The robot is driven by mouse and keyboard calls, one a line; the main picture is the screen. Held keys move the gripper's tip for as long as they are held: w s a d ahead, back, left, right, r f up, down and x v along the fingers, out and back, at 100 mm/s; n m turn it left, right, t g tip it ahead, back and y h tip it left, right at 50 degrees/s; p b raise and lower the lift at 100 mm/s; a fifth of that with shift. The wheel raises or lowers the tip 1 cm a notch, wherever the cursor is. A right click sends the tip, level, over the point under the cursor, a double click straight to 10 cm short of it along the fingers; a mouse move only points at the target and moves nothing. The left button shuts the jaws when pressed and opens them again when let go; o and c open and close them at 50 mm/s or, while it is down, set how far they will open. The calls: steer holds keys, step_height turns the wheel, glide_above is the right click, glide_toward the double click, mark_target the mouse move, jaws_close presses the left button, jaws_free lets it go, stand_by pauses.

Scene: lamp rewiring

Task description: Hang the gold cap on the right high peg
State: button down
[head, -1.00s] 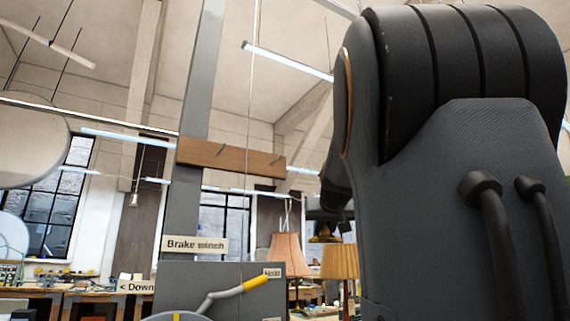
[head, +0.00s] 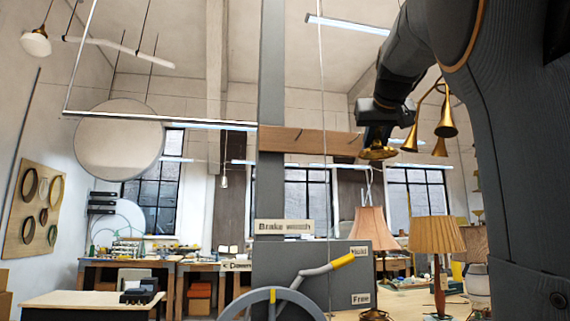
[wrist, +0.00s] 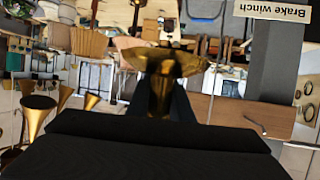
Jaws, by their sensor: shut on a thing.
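The gold cap (head: 378,153), a flared brass-coloured piece, hangs from my gripper (head: 376,140) just right of the wooden peg board in the head view. In the wrist view the cap (wrist: 163,65) sits between the dark fingers of my gripper (wrist: 160,100), which is shut on it. The peg board (head: 325,143) is fixed across a grey post and carries two thin dark pegs. The right high peg (head: 353,137) is near the board's right end, left of the cap, and looks empty. The cap appears apart from the peg; depth between them is unclear.
The left peg (head: 298,133) is empty. A thin cable (head: 322,70) runs vertically in front of the board. Below are the brake winch panel (head: 290,262) and its yellow-gripped crank (head: 342,261). Several lamps stand lower right; a brass lamp (head: 446,122) hangs right of my arm.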

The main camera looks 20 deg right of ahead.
mark_target(356, 156)
steer(key=w+d+p, duration=0.1)
steer(key=w, duration=0.5)
steer(key=shift+w+d, duration=0.3)
steer(key=shift+f, duration=0.15)
stand_by(0.4)
steer(key=shift+s+a+p, duration=0.1)
steer(key=shift+s+p, duration=0.05)
steer(key=shift+p, duration=0.15)
steer(key=shift+w, duration=0.2)
steer(key=shift+w+d+p, duration=0.2)
steer(key=shift+w+p, duration=0.2)
steer(key=shift+w, duration=0.3)
steer(key=shift+w+d+p, duration=0.15)
steer(key=shift+w+p, duration=0.2)
steer(key=shift+w, duration=0.3)
steer(key=shift+f, duration=0.15)
stand_by(0.5)
steer(key=shift+f+b, duration=0.4)
steer(key=shift+w+f, duration=0.1)
